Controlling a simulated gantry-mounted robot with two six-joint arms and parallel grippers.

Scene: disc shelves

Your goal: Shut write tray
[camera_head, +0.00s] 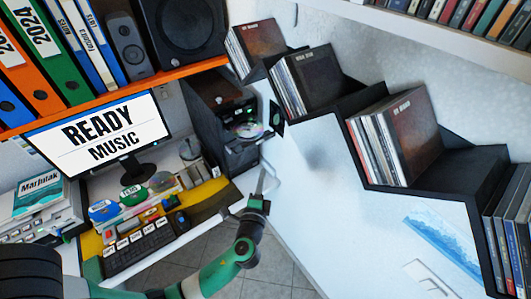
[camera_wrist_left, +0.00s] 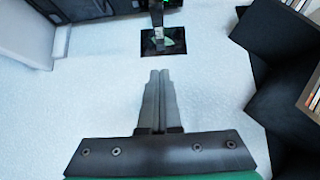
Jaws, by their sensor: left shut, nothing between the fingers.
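A dark computer tower (camera_head: 212,97) stands against the wall right of the monitor in the head view. A tray with a shiny disc (camera_head: 247,130) sticks out of its front. I cannot read a label on it, so I cannot tell whether it is the write tray. My left gripper (camera_head: 266,172) is below and slightly right of that tray, apart from it. In the left wrist view its fingers (camera_wrist_left: 158,75) are shut and empty, pointing toward a small black square panel (camera_wrist_left: 163,42) on the white surface. My right gripper is not in view.
Black stepped shelves with disc cases (camera_head: 398,135) run down the wall at right. An orange shelf with binders (camera_head: 55,50) is above. The white wall beside my gripper is clear.

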